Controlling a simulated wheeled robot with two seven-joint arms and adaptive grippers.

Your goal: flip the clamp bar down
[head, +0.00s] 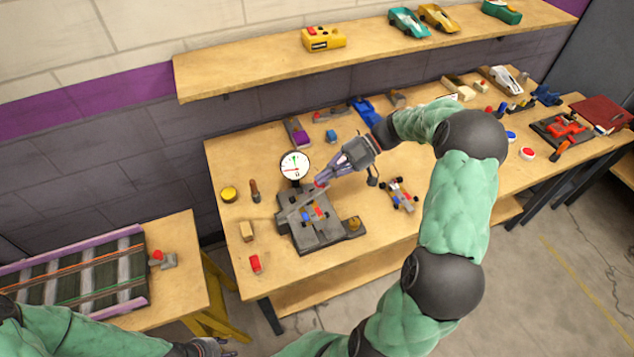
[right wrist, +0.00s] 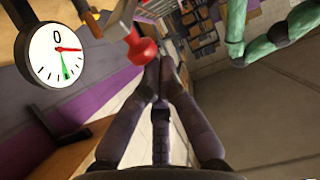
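The clamp bar (head: 298,203) is a light grey bar on the dark grey fixture (head: 318,239). It looks raised at a slant, with a red knob (head: 318,184) at its end. The knob also shows in the right wrist view (right wrist: 143,49). My right gripper (head: 323,181) is at the knob. In the right wrist view its fingertips (right wrist: 161,66) are close together, with the knob just beside and beyond them; contact is unclear. A small toy car (head: 315,214) sits in the fixture under the bar. My left gripper (head: 213,347) is cut off at the bottom edge.
A round dial (head: 295,166) stands behind the fixture. A second toy car (head: 399,194) lies to its right. A wall shelf (head: 375,55) hangs above the bench.

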